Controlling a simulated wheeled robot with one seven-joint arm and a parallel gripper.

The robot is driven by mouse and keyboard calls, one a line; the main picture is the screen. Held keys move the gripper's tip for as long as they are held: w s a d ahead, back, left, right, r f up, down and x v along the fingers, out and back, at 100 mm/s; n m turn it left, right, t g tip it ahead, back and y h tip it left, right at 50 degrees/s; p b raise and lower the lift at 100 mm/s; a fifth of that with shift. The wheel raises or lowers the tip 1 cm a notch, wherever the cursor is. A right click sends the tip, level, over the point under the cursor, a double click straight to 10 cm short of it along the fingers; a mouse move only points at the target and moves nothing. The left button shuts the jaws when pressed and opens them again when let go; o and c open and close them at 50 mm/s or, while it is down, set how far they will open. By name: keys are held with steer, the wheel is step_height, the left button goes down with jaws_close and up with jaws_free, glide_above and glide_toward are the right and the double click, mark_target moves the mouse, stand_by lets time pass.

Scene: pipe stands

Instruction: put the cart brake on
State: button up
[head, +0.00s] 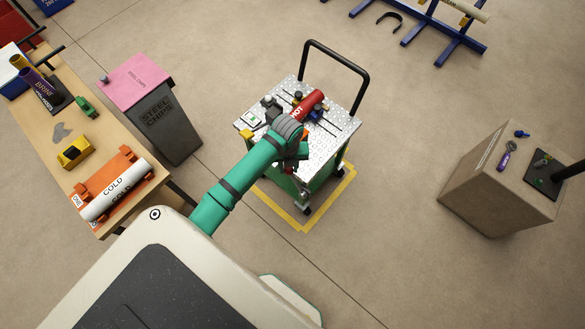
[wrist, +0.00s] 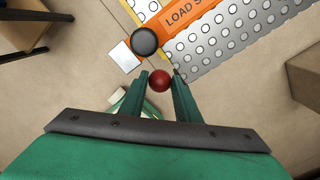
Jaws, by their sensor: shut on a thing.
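The cart (head: 262,117) has a bright tread-plate top and a black push handle (head: 335,52). It stands within a yellow floor outline. My gripper (wrist: 161,75) is over the cart's near side; in the head view my green arm hides its fingers. In the wrist view the two fingers are shut on a red ball knob (wrist: 160,82), which sits just off the cart's orange edge strip (wrist: 181,17) with "LOAD S" lettering. The knob looks like the end of the brake lever; its stem is hidden. A black round knob (wrist: 144,41) lies just beyond the fingertips.
A red "HOT" pipe (head: 309,103) lies on the cart top among small fittings. A steel chips bin (head: 167,125) and a wooden bench (head: 98,126) with a white "COLD" pipe (head: 115,190) stand left. A brown block (head: 495,178) stands right.

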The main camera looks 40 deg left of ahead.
steer(key=shift+d+r, duration=0.1)
steer(key=o, duration=0.7)
steer(key=shift+d, duration=0.1)
steer(key=shift+c, duration=0.2)
steer(key=shift+r, duration=3.5)
